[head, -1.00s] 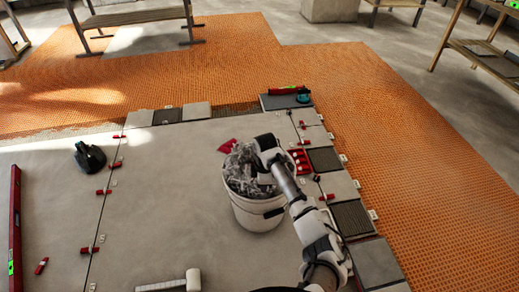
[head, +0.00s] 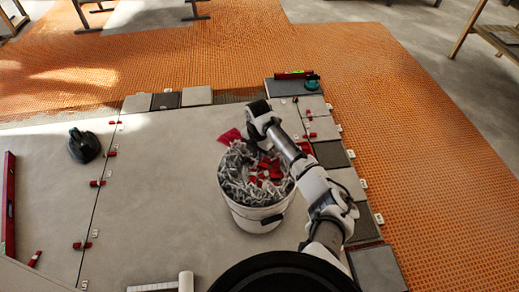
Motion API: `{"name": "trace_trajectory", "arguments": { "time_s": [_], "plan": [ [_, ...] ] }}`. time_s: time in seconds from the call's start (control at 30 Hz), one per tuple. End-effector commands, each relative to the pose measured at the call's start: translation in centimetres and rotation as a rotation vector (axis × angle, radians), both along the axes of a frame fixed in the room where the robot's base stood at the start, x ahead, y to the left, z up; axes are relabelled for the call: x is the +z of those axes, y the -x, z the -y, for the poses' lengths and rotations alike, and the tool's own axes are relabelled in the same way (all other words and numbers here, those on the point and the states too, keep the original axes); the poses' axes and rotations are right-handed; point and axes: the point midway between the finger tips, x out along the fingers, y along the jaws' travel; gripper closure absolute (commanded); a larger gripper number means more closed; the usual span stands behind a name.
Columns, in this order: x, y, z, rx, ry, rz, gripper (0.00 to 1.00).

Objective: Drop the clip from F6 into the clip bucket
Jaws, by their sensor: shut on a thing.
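The clip bucket (head: 248,216) is a white pail on the grey tiled floor, heaped with grey clips and several red pieces. My gripper (head: 254,143) is at the bucket's far rim, with the wrist above it. Its fingertips are small and partly hidden by the hand. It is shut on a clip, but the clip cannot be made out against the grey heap. Whether the held clip touches the heap cannot be told. My forearm crosses to the right of the bucket.
A red item (head: 231,136) lies just behind the bucket. A black tool (head: 84,146) stands at left, near a red level (head: 9,205). Red wedges and clips line the tile joints. A white-handled tool (head: 186,281) lies in front.

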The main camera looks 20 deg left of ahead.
Motion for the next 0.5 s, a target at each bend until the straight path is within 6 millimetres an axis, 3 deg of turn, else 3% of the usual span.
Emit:
{"name": "trace_trajectory", "arguments": {
  "time_s": [0.5],
  "plan": [
    [-5.6,0.0,0.1,-0.002,0.0,0.001,1.0]
  ]
}}
